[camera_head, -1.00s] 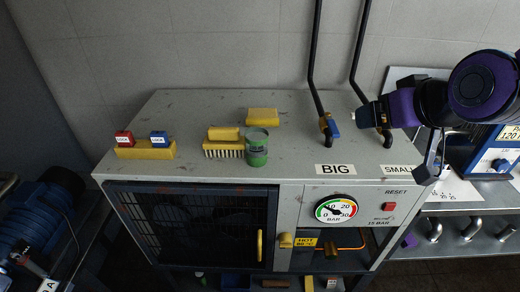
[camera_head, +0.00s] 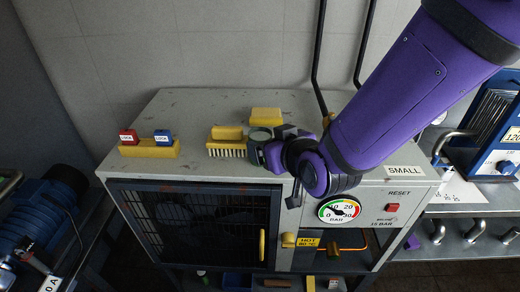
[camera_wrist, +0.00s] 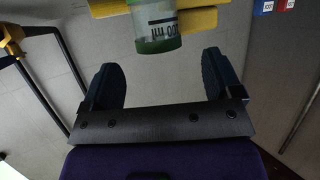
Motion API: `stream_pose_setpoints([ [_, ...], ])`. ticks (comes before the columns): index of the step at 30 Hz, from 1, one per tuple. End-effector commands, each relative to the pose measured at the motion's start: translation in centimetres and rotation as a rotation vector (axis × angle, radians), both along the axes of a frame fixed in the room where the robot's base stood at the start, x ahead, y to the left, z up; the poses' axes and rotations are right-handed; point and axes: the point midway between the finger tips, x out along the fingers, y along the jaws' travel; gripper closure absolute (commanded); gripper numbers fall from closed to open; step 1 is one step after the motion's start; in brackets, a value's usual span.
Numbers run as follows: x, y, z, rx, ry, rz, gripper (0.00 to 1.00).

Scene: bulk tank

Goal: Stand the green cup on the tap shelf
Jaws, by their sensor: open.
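The green cup (camera_head: 259,134) stands on the grey cabinet top, mostly hidden behind my gripper in the head view. In the wrist view the cup (camera_wrist: 157,30) is clear-walled with a green band and "ml" markings. My gripper (camera_wrist: 163,75) is open, and the cup is ahead of the gap between its fingers, not visibly between them. In the head view my gripper (camera_head: 268,150) is low over the cabinet top at the cup's right. I cannot tell for sure which surface is the tap shelf; an open bay (camera_head: 347,258) with an orange pipe is under the gauge.
A yellow brush (camera_head: 226,149) is just left of the cup, and a yellow block (camera_head: 266,116) is behind it. A yellow holder (camera_head: 150,149) with red and blue locks is at the left. Black pipes (camera_head: 319,60) come down at the back. The front left of the top is clear.

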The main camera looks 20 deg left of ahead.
Motion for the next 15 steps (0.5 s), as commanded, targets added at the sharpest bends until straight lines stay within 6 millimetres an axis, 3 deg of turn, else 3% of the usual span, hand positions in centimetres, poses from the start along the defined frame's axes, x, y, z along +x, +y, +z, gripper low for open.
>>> stream_pose_setpoints([
  [15,3.5,2.9,-2.1,0.0,0.0,-0.001,0.15],
])
